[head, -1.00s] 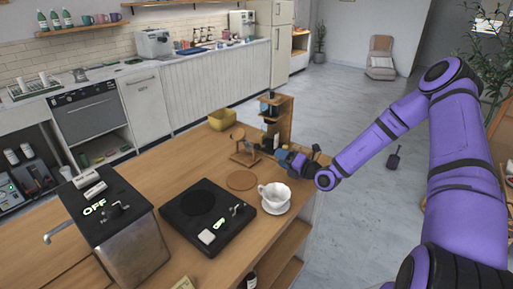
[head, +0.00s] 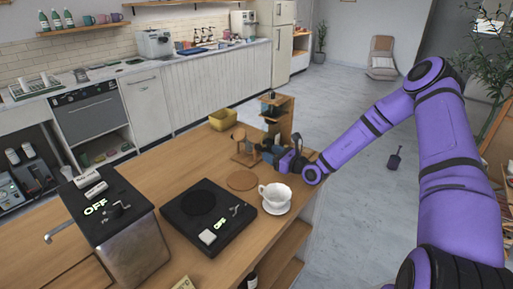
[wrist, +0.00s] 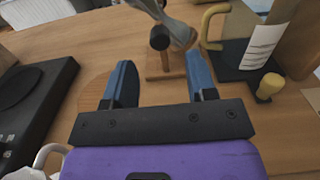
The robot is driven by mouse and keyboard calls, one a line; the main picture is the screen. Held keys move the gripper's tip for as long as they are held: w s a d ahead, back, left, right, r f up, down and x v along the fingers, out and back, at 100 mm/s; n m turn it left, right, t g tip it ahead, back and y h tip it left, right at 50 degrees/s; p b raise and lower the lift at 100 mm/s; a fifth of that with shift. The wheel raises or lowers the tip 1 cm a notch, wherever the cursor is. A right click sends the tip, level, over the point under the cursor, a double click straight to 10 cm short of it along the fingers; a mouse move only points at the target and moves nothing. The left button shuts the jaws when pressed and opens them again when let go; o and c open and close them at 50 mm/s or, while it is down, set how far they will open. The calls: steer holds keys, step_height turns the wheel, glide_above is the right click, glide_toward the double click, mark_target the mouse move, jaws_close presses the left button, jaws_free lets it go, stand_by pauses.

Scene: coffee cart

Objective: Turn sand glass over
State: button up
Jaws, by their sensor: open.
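The sand glass (head: 238,134) sits on a small wooden stand (head: 243,158) on the wooden counter, seen in the head view. In the wrist view its glass (wrist: 176,22) shows at the top, tilted and partly cut off by the frame edge. A dark round knob (wrist: 159,38) is beside it, above the wooden stand base (wrist: 163,75). My gripper (head: 268,153) is just right of the stand in the head view. In the wrist view my gripper (wrist: 161,62) is open, its two blue fingers apart and nothing between them. The sand glass is ahead of the fingertips.
A wooden rack (head: 284,117) stands close behind my gripper. A white cup (head: 274,193) on a saucer is in front, beside a round wooden coaster (head: 242,180). A black scale (head: 207,216) lies left. A yellow box (head: 222,119) is behind the stand.

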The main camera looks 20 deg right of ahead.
mark_target(261, 148)
steer(key=x, duration=0.7)
steer(key=shift+w+a, duration=0.2)
steer(key=shift+w, duration=0.05)
steer(key=c, duration=0.9)
